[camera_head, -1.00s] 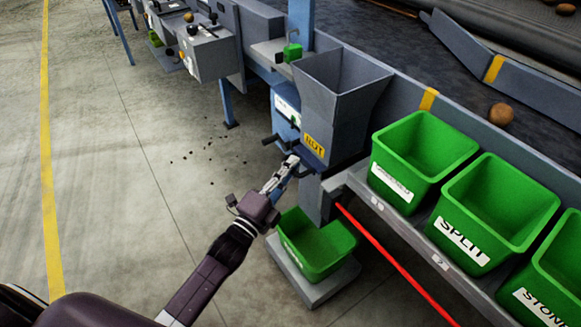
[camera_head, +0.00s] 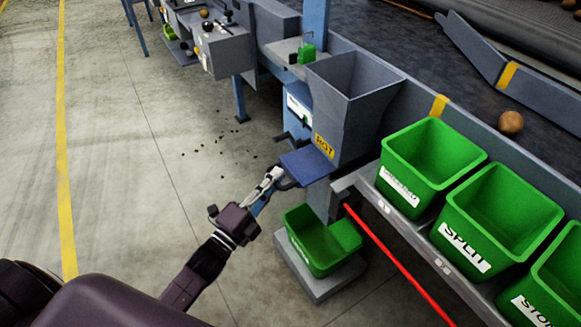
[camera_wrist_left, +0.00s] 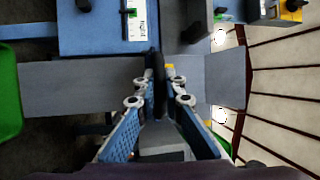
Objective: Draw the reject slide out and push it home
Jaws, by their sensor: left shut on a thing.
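The reject slide (camera_head: 308,165) is a flat blue plate. It sticks out from under the grey hopper (camera_head: 350,105) with the yellow ROT label. My left gripper (camera_head: 276,178) is at the slide's outer end and shut on its dark handle. In the left wrist view the black handle (camera_wrist_left: 158,88) stands between the two fingers of my left gripper (camera_wrist_left: 158,92). The fingers partly hide the handle in the head view. My right gripper is not in view.
A green bin (camera_head: 294,228) stands on a low grey plinth (camera_head: 318,289) below the hopper. Several green bins, one marked SPLIT (camera_head: 474,262), sit on the shelf at the right. A red bar (camera_head: 400,265) runs beneath that shelf. The floor at the left is mostly clear.

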